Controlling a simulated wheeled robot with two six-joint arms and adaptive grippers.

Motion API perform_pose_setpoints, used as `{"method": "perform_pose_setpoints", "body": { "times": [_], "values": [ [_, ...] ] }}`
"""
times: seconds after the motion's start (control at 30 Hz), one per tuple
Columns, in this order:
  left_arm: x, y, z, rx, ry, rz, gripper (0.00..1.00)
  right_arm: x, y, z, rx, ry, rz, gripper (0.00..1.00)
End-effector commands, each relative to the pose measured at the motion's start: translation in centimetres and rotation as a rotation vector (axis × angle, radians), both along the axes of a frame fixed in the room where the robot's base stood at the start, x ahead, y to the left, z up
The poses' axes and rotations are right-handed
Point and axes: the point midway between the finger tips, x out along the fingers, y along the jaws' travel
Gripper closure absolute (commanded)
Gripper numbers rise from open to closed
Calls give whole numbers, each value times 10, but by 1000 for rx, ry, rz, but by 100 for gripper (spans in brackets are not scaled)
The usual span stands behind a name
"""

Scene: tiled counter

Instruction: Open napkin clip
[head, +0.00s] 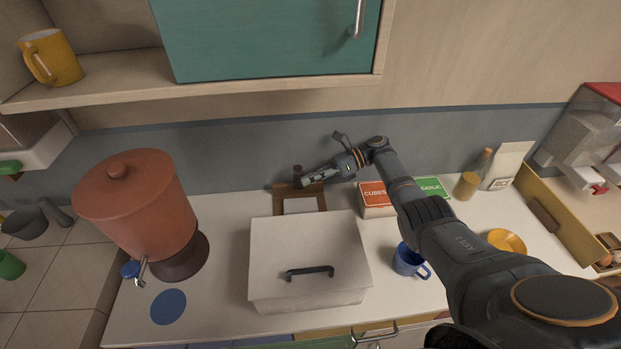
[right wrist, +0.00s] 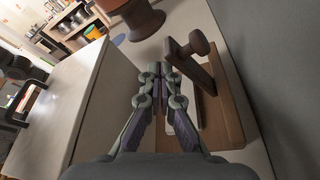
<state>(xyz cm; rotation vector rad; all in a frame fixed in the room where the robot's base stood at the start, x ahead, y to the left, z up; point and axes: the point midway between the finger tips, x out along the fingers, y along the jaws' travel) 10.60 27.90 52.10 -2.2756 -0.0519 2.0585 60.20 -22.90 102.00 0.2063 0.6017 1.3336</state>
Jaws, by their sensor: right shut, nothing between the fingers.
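The napkin clip (head: 283,203) is a brown wooden base with a white napkin stack (head: 300,206), at the back of the counter by the wall. In the right wrist view its base (right wrist: 232,128) lies to the right, with a wooden arm (right wrist: 188,62) topped by a round knob (right wrist: 199,43) tilted above the base. The knob also shows in the head view (head: 297,169). My right gripper (head: 306,183) is shut and empty, close beside the arm; its fingertips (right wrist: 160,72) show left of the arm. I cannot tell if they touch it. My left gripper is not in view.
A white lidded box (head: 305,240) stands right in front of the clip. A terracotta dispenser (head: 140,205) is to the left. The cubes box (head: 374,198), garlic box (head: 432,188) and blue mug (head: 408,262) are to the right. A teal cabinet (head: 270,40) hangs above.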

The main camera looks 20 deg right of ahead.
Motion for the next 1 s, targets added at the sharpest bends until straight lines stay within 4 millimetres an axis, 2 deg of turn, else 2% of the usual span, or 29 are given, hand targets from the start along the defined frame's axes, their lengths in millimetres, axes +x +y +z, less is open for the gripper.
{"method": "perform_pose_setpoints", "body": {
  "times": [0.17, 0.27, 0.4, 0.6, 1.0],
  "values": [
    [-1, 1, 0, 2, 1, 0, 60, 1, -1, 12, -1, -4, 0, 100],
    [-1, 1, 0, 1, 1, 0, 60, 0, 0, 30, -3, -5, 2, 100],
    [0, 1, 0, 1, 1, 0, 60, 0, 0, 63, -3, -4, 2, 100],
    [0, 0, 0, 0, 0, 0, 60, 0, 0, 94, -1, -1, 0, 100],
    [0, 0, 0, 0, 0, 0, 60, 0, 0, 100, 0, 1, 0, 100]
  ]
}}
